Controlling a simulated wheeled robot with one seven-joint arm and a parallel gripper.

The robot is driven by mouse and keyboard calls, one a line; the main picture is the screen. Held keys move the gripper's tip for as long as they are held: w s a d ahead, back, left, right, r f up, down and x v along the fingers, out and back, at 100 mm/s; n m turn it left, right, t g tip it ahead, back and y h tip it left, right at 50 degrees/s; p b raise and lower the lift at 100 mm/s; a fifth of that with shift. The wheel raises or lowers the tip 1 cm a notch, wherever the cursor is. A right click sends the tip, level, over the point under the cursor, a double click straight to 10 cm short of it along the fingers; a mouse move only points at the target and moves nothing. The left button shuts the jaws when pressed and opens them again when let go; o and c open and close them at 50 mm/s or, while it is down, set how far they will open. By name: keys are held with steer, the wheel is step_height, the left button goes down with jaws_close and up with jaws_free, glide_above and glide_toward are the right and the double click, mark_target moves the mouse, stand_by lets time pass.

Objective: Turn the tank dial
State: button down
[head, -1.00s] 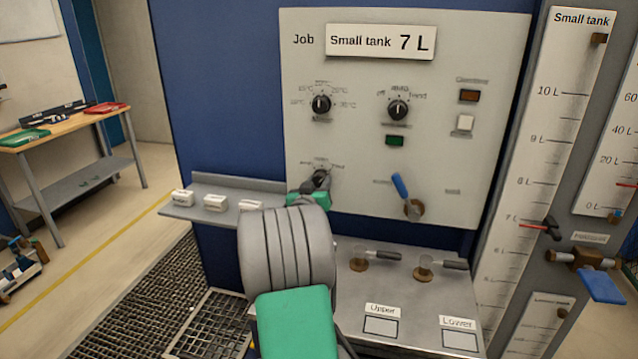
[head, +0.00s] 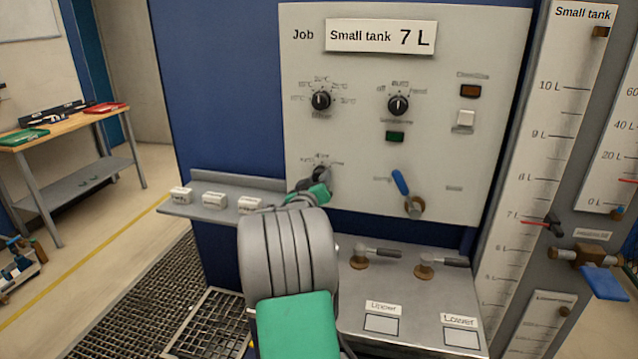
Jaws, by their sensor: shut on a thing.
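The tank dial, the lower left black knob (head: 321,174), sits on the pale panel under a small printed scale too blurred to read. My gripper (head: 318,186) is at this knob and shut on it, its green and grey parts covering the knob's lower left side. The knob's pointer is mostly hidden, so I cannot tell its exact setting. The job card (head: 381,38) at the top of the panel reads "Small tank 7 L".
Two more dials (head: 321,100) (head: 398,104) sit above. A blue-handled lever (head: 401,184) is to the right. Two valve handles (head: 378,252) (head: 443,262) stand on the ledge below. A shelf with small white labelled blocks (head: 214,200) is left of my gripper.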

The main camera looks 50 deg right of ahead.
steer(key=n+b, duration=0.1)
steer(key=n, duration=0.2)
steer(key=shift+n, duration=0.3)
steer(key=n, duration=0.3)
steer(key=shift+n, duration=0.3)
steer(key=n, duration=0.4)
steer(key=shift+r, duration=0.1)
steer(key=shift+n+p, duration=0.35)
steer(key=shift+n, duration=1.45)
steer(key=c, duration=0.9)
jaws_free()
